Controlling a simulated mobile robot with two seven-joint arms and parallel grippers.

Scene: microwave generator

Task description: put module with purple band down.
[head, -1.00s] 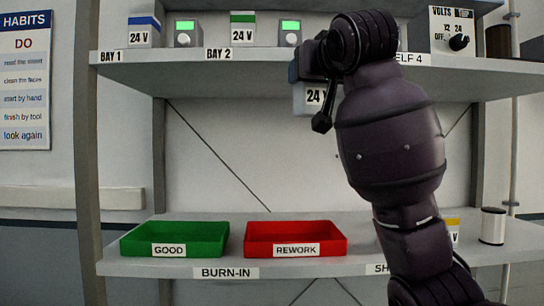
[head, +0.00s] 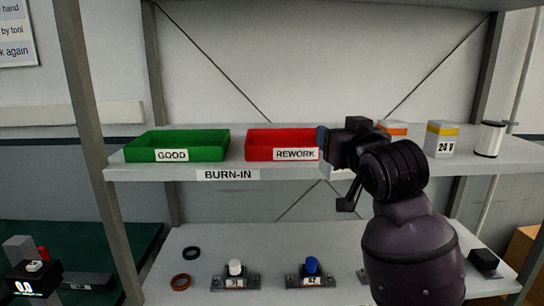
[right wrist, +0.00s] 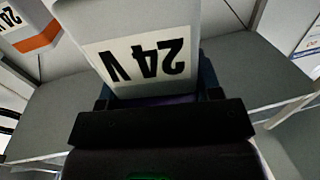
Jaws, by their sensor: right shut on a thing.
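My right gripper (head: 328,150) is shut on a pale module, in front of the middle shelf, by the right end of the red REWORK tray (head: 282,143). In the head view the module (head: 333,173) is mostly hidden by the gripper; only a pale lower part shows. In the right wrist view the module (right wrist: 140,48) fills the top middle, with its 24 V label upside down. A thin purple strip (right wrist: 165,100) shows where the jaws (right wrist: 160,96) meet it. I cannot tell whether the module touches the shelf. My left gripper is not in view.
The orange-banded module (head: 392,129), yellow-banded module (head: 441,139) and a white spool (head: 489,139) stand on the shelf's right part. The green GOOD tray (head: 177,147) is at the left. Below, a lower surface holds rings and fixtures with a white knob (head: 235,267) and blue knob (head: 312,265).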

